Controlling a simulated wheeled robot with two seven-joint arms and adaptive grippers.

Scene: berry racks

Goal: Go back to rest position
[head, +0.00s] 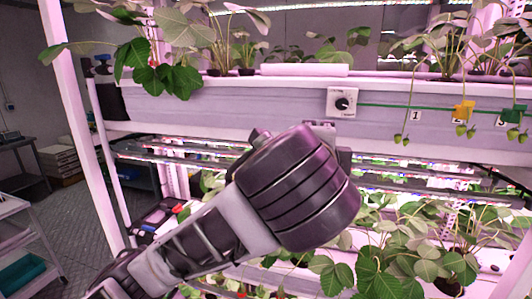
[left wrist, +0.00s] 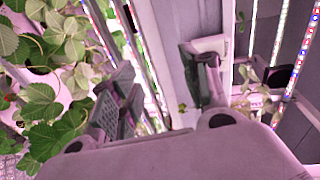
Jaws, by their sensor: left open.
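My left arm comes in from the lower left in the head view, and its thick dark wrist stands in front of the berry rack (head: 230,105). The wrist hides most of the left gripper there. In the left wrist view my left gripper (left wrist: 165,70) shows two grey fingers spread apart, with nothing between them. Leaves (left wrist: 55,110) of a plant are close to its left finger. My right gripper is in neither view.
A dial box (head: 342,101) is on the rack's front panel, just above my wrist. Unripe berries hang near a yellow clip (head: 463,110) and a green clip (head: 513,115). Leafy plants (head: 400,260) fill the lower shelf. Open floor (head: 75,235) lies at left, beside a cart (head: 22,250).

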